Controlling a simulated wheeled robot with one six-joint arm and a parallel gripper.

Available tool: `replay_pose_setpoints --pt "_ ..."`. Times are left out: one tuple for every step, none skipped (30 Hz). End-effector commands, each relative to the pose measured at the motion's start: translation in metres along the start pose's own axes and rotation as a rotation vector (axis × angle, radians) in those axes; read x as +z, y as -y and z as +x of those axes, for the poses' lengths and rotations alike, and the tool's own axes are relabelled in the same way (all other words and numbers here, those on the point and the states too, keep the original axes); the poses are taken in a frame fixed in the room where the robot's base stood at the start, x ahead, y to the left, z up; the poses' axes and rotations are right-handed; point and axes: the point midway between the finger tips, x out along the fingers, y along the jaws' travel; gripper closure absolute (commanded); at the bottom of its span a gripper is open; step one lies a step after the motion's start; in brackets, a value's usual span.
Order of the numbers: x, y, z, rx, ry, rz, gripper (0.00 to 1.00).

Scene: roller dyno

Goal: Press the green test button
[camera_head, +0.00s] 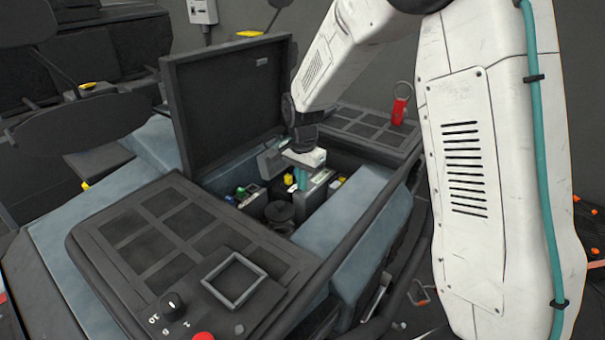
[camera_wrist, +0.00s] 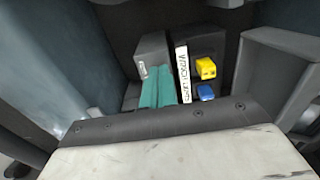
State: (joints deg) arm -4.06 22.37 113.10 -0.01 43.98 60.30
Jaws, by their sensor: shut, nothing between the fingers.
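A small green spot (camera_head: 253,188) shows among the parts in the open bay in the head view. It may be the green test button, but it is too small to be sure. No green button can be made out in the wrist view. My gripper (camera_head: 302,180) reaches down into the bay, to the right of the green spot and apart from it. Its teal fingers (camera_wrist: 158,88) are together with nothing between them, beside a dark box with a white label.
The raised dark lid (camera_head: 225,100) stands behind the bay. A yellow block (camera_wrist: 205,68) and a blue block (camera_wrist: 205,91) sit on a dark box close to my fingers. The front panel has a knob (camera_head: 173,304). A red tag (camera_head: 399,110) stands at the right.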

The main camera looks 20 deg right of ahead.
Motion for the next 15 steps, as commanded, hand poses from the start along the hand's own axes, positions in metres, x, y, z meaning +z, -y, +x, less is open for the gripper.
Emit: replay_pose_setpoints --pt "0.002 -0.003 0.008 0.011 0.006 0.0 1.0" --pt "0.002 -0.003 0.008 0.011 0.006 0.0 1.0" --pt "0.002 -0.003 0.009 0.012 0.007 0.0 1.0" --pt "0.002 -0.004 0.009 0.013 0.007 0.0 1.0" --pt "0.002 -0.004 0.009 0.013 0.008 0.0 1.0" --pt "0.002 -0.004 0.01 0.014 0.008 0.0 1.0" --pt "0.002 -0.004 0.01 0.015 0.008 0.0 1.0" --pt "0.003 -0.004 0.01 0.015 0.009 0.0 1.0" --pt "0.003 -0.004 0.01 0.015 0.009 0.0 1.0" --pt "0.003 -0.004 0.009 0.015 0.009 0.0 1.0" --pt "0.002 -0.005 0.007 0.015 0.009 0.0 1.0" --pt "0.002 -0.004 0.004 0.014 0.008 0.001 1.0" --pt "0.002 -0.004 0.001 0.013 0.008 0.001 1.0" --pt "0.002 -0.004 -0.004 0.012 0.007 0.001 1.0" --pt "0.001 -0.004 -0.01 0.011 0.006 0.002 1.0"
